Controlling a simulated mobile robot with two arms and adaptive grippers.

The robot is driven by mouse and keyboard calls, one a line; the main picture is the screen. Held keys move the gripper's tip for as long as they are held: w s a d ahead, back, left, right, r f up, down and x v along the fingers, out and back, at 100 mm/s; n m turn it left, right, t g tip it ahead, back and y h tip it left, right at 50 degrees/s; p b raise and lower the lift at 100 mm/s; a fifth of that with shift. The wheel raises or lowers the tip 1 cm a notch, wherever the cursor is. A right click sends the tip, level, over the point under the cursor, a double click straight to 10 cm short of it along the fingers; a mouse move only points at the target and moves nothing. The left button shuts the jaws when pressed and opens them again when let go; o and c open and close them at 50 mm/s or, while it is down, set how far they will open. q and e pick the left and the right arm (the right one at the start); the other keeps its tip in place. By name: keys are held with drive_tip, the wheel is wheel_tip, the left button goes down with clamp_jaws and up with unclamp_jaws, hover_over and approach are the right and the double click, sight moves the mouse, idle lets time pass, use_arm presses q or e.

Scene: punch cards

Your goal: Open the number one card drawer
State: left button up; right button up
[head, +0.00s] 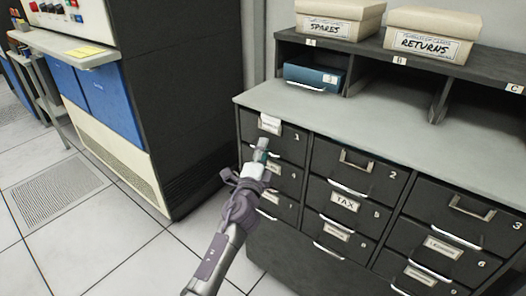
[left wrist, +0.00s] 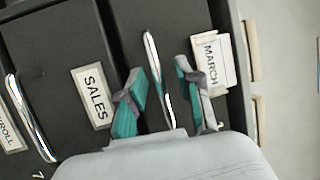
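The number one card drawer (head: 287,149) is the dark top-left drawer of the cabinet, marked "1". It looks closed. In the left wrist view, the silver handle (left wrist: 154,70) runs between the two teal-padded fingers (left wrist: 163,100), one on each side. The fingers are apart, with gaps to the handle; depth contact is unclear. My right gripper is not in view.
Below is the drawer labelled SALES (left wrist: 93,96). Drawers two (head: 382,183) and three (head: 490,222) are to the right. Boxes marked SPARES (head: 325,28) and RETURNS (head: 422,43) stand on the upper shelf. A dark machine (head: 190,90) stands left; floor (head: 110,240) before the cabinet is clear.

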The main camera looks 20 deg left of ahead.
use_arm(q)
clamp_jaws()
drive_tip(key=shift+s+f, duration=0.1)
idle(0.3)
